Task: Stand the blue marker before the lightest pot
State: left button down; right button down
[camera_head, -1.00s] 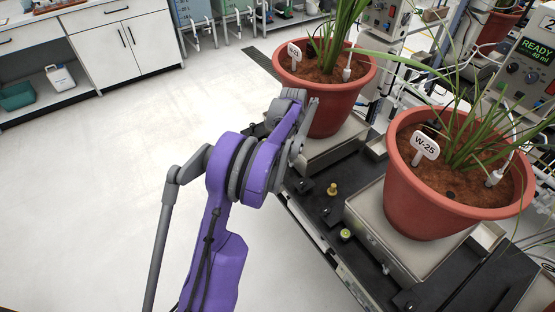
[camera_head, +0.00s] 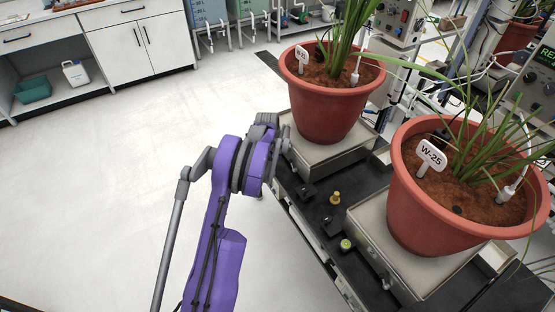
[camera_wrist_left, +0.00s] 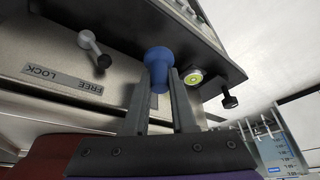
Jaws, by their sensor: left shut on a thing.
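The blue marker (camera_wrist_left: 158,62) shows in the left wrist view between the fingertips of my left gripper (camera_wrist_left: 160,84), which is shut on it. In the head view my left gripper (camera_head: 283,138) is at the left edge of the far scale, beside the far pot, and the marker is hidden there. The far red pot (camera_head: 330,108) stands on its scale (camera_head: 318,155); its tag is too small to read surely. The nearer red pot (camera_head: 430,215), tagged W-25, stands on another scale (camera_head: 372,228). My right gripper is not in view.
The black bench (camera_head: 318,205) carries a brass knob (camera_head: 335,197) and a yellow-green round piece (camera_head: 346,245) beside the scales. The wrist view shows a lever (camera_wrist_left: 92,42) by a FREE/LOCK label. White cabinets (camera_head: 130,45) stand far left; the floor between is clear.

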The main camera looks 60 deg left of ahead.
aim_at(276, 155)
pick_arm(q)
jog(key=shift+f+b, duration=0.4)
jog(key=shift+f, duration=1.95)
jog(key=shift+f, duration=0.1)
jog(key=c, duration=1.2)
grip_release()
jog(key=shift+f, duration=0.1)
jog(key=o, duration=0.5)
jog(key=shift+c, duration=0.2)
